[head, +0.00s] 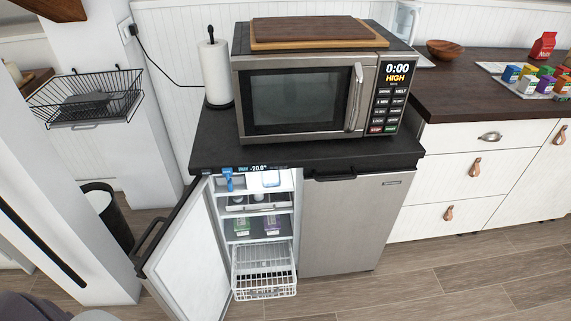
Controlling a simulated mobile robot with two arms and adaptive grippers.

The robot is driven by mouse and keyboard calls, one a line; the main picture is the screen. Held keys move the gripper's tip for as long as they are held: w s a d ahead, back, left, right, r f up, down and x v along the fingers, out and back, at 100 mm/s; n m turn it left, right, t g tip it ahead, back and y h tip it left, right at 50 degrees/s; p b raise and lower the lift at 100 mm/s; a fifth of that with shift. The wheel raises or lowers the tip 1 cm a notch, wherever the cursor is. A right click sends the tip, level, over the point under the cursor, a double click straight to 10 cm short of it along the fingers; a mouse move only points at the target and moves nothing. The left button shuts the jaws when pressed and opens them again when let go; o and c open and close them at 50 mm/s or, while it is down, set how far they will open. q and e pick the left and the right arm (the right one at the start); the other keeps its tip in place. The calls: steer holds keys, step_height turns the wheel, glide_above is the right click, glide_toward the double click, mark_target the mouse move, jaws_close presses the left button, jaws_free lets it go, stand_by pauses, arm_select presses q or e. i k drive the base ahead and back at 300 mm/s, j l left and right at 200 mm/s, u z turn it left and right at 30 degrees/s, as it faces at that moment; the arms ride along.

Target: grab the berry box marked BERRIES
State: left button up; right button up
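The freezer (188,262) under the black counter stands with its left door open, and its lit inside shows. Neither of my grippers is in view.
A white wire basket (264,285) sticks out low in the freezer. The right door (352,222) is shut. A microwave (315,95) and a paper towel roll (216,72) stand on top. The wooden floor (440,285) in front at right is clear.

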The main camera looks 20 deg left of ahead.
mark_target(272, 223)
steer(key=u, duration=0.95)
steer(key=i, duration=0.4)
